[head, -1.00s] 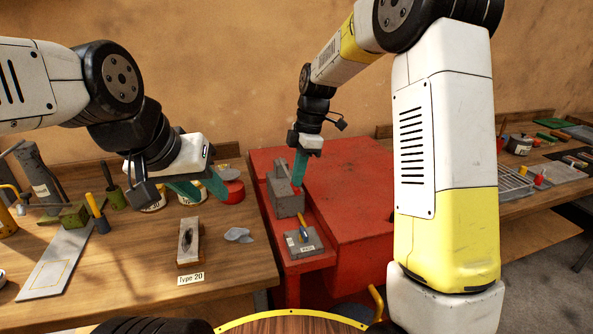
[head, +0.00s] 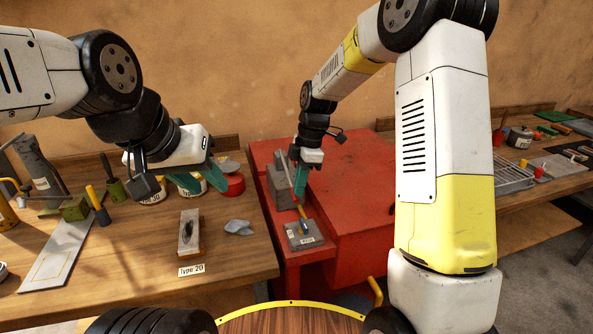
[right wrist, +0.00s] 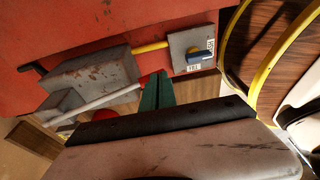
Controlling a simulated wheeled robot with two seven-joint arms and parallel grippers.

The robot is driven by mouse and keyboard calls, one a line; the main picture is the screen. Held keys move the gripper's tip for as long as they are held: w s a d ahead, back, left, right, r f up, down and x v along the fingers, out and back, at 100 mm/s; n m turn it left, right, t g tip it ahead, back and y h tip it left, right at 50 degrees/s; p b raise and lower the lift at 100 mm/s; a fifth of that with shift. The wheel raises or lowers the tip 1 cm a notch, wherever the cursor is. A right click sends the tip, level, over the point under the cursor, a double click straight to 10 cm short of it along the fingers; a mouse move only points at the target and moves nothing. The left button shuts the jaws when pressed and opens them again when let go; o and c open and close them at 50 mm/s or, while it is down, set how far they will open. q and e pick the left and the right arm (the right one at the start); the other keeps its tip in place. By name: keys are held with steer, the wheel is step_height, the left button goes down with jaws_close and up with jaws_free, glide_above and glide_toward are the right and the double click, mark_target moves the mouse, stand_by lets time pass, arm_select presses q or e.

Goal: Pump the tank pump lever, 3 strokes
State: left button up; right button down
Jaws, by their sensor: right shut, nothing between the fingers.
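The pump is a grey scuffed block (head: 279,186) on the red tank, with a pale lever rod (head: 287,167) slanting down beside it. The right wrist view shows the block (right wrist: 92,77) and the rod (right wrist: 85,105), which ends in a red tip (right wrist: 149,80). My right gripper (head: 300,194) is shut and empty, its teal fingertips at the lever's red end. In the right wrist view the fingertips (right wrist: 157,82) appear to touch that end; exact contact is hard to tell. My left gripper (head: 207,190) is open and empty above the left bench, away from the pump.
The red tank (head: 350,180) fills the middle.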

step_height(320, 180, up, 7)
steer(key=d, duration=0.1)
steer(key=shift+w, duration=0.3)
steer(key=shift+d, duration=0.1)
step_height(320, 180, up, 12)
steer(key=d, duration=0.1)
steer(key=shift+w+r, duration=0.15)
steer(key=shift+r, duration=0.1)
steer(key=shift+d+f, duration=0.1)
steer(key=a+f, duration=0.1)
steer(key=f, duration=0.8)
steer(key=a+f, duration=0.1)
steer(key=f, duration=0.3)
steer(key=shift+s+a+f, duration=0.3)
steer(key=shift+s+f, duration=0.05)
